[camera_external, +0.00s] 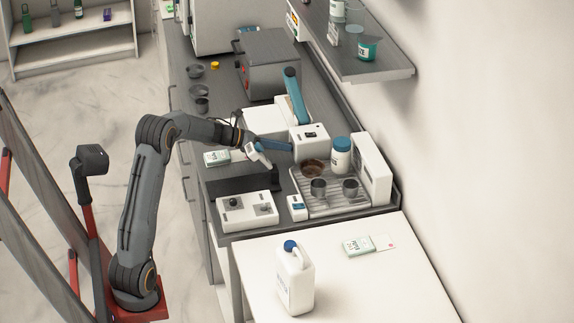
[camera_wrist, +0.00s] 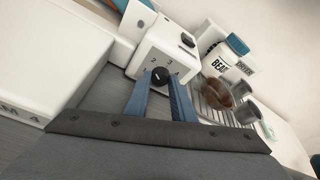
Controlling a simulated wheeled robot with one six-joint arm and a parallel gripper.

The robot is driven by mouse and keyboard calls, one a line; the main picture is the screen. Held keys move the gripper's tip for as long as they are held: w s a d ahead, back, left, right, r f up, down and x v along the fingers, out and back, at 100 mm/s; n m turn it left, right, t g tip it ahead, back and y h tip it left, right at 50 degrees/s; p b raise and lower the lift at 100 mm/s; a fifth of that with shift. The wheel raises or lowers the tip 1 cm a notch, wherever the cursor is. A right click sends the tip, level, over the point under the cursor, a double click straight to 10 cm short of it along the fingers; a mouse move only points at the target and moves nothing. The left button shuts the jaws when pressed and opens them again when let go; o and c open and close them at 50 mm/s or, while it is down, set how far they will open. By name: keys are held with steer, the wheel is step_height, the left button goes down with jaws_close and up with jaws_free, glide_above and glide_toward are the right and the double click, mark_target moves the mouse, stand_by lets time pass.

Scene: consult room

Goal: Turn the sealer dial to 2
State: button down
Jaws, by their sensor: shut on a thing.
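The sealer is a white device with a raised teal lever (camera_external: 294,95) and a white box end (camera_external: 312,136). In the wrist view the box (camera_wrist: 165,42) fills the upper middle. Its round black dial (camera_wrist: 160,75) sits on the near face, with a 2 and a 3 printed above it. My gripper (camera_external: 286,147) reaches the box face from the left. In the wrist view its blue fingers (camera_wrist: 160,88) stand on either side of the dial and are shut on it. The dial's pointer is too small to read. In the external view the dial is hidden.
A white bottle with a blue lid (camera_external: 341,157) and dark cups (camera_external: 319,188) stand on a drying rack right of the sealer. A small white box with knobs (camera_external: 247,210) is nearer. A white jug (camera_external: 294,279) stands on the front table. A shelf (camera_external: 365,68) overhangs at upper right.

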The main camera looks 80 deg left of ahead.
steer(key=c, duration=1.5)
jaws_free()
steer(key=v, duration=0.7)
steer(key=shift+s+r, duration=0.15)
steer(key=shift+s, duration=0.25)
